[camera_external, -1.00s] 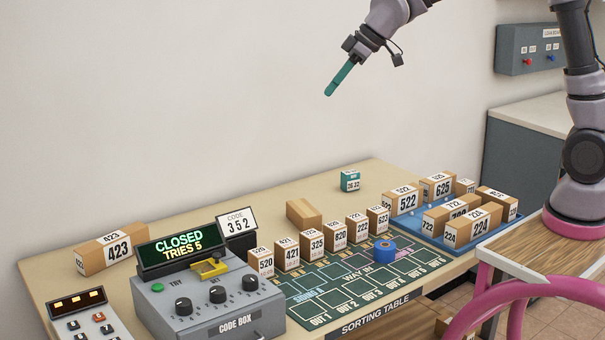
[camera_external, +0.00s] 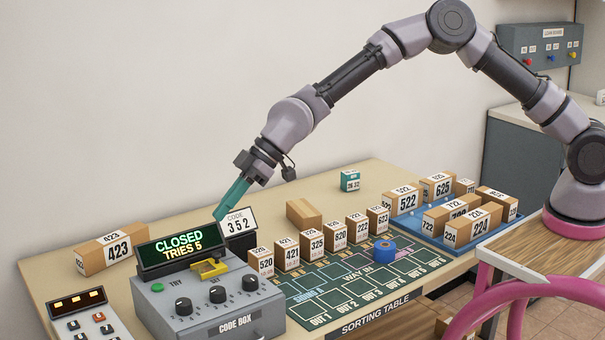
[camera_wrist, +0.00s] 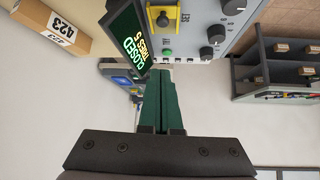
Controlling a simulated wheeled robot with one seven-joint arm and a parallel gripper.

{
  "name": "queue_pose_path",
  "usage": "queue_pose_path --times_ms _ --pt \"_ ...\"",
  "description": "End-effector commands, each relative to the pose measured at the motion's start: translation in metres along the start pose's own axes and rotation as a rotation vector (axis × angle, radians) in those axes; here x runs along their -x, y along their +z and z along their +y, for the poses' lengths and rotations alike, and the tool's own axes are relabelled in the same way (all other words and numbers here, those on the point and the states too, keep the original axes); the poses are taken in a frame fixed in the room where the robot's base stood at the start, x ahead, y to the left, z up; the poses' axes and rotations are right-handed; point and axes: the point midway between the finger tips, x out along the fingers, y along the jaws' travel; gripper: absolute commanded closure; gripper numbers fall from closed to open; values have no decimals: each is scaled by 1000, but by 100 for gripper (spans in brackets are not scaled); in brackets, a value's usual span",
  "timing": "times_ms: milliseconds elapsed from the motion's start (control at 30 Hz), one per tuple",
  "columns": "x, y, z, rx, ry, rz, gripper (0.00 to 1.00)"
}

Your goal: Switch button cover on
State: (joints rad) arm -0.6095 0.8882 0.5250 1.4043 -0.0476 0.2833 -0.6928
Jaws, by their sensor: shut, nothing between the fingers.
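The grey code box (camera_external: 200,312) stands at the front left of the table, with several black knobs, a green button (camera_external: 157,287) and a yellow cover (camera_external: 209,268) on its top. Its display (camera_external: 178,251) reads CLOSED, TRIES 5. The yellow cover also shows in the wrist view (camera_wrist: 163,18), at the top, and the green button below it (camera_wrist: 167,52). I cannot tell what lies under the cover. My gripper (camera_external: 219,216) has green fingers, shut and empty. It is in the air above and behind the code box, pointing down, beside the code card (camera_external: 238,221) reading 352.
Several numbered boxes stand in a row (camera_external: 310,240) behind the green mat (camera_external: 355,277). A blue tray (camera_external: 430,237) of boxes is at the right. A keypad panel (camera_external: 88,318) is at the left, and a 423 box (camera_external: 110,250) behind it.

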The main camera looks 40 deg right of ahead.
Motion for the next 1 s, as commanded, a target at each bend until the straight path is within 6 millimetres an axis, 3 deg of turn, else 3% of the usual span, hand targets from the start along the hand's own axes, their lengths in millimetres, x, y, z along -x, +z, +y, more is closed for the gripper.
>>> queue_pose_path --times_ms 367,1000 --pt "-4 0 1 -1 1 0 100" --pt "-102 1 0 -2 0 -2 100"
